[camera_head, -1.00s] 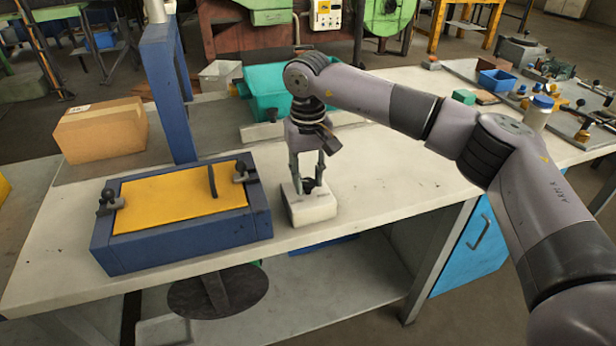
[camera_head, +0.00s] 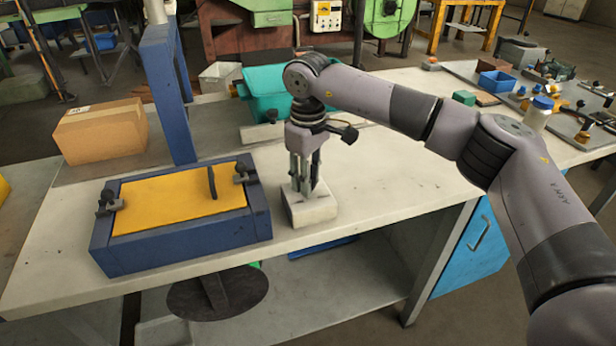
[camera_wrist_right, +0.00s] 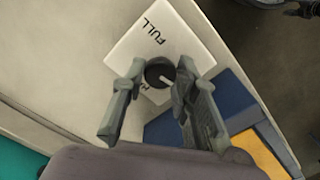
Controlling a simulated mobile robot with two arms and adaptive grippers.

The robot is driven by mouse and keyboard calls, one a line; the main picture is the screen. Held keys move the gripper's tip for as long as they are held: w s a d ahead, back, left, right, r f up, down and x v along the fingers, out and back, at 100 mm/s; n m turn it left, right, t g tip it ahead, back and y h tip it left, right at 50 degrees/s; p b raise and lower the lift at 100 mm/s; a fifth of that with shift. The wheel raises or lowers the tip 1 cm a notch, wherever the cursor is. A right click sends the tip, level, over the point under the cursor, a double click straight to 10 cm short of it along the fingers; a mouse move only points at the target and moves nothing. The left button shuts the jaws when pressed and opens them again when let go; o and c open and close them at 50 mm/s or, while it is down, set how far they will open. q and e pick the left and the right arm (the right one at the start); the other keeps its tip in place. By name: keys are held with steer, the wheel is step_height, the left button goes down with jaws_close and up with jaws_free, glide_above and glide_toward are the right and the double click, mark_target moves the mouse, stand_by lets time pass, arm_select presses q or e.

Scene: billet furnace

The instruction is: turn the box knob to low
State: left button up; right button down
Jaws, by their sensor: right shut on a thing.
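The white box (camera_head: 312,212) sits on the bench near its front edge, right of the blue and yellow box. In the right wrist view the white box (camera_wrist_right: 183,32) shows the word FULL and part of another label that is mostly hidden. Its dark round knob (camera_wrist_right: 159,72) carries a light pointer line that points toward the lower right. My right gripper (camera_head: 304,188) comes down from above onto the white box. In the wrist view its two fingers (camera_wrist_right: 158,80) stand on either side of the knob, shut on it. My left gripper is in neither view.
A blue box with a yellow top (camera_head: 180,200) and black clamps stands close by on the left.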

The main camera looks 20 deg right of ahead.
steer(key=shift+r, duration=0.1)
stand_by(0.3)
steer(key=c, duration=1.2)
jaws_free()
steer(key=shift+c, duration=0.2)
step_height(320, 180, up, 12)
